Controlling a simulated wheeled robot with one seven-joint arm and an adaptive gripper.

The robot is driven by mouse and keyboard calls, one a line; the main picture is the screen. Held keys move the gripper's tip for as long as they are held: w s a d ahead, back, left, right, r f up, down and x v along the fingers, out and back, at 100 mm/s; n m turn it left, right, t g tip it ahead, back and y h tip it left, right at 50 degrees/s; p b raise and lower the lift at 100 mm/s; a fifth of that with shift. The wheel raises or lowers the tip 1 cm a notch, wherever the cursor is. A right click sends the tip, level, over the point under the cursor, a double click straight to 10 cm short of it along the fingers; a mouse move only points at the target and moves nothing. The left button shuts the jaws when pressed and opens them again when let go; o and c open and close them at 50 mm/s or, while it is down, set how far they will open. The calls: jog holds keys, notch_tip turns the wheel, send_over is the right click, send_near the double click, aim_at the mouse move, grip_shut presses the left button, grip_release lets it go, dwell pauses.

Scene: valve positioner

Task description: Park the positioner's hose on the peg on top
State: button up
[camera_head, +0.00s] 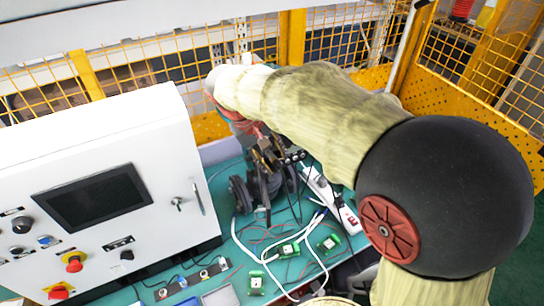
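My gripper (268,157) is at the end of my arm, reaching down over the teal bench from the back. Its dark fingers are small and partly merged with the dark device below, so I cannot tell whether they are open or shut. A dark device with round parts (240,194), probably the positioner, stands on the bench directly under and beside my gripper. A white hose or cable (238,240) runs from beside it down the bench and loops at the front. I cannot make out the peg on top; my gripper and arm cover that area.
A white control cabinet (110,185) with a dark screen and knobs stands at left. A white power strip (332,200) lies right of the device. Several green modules (287,250) and thin wires lie on the bench (222,178). Yellow mesh fencing (140,75) closes the back.

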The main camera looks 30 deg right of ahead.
jog(key=shift+c, duration=1.2)
grip_shut()
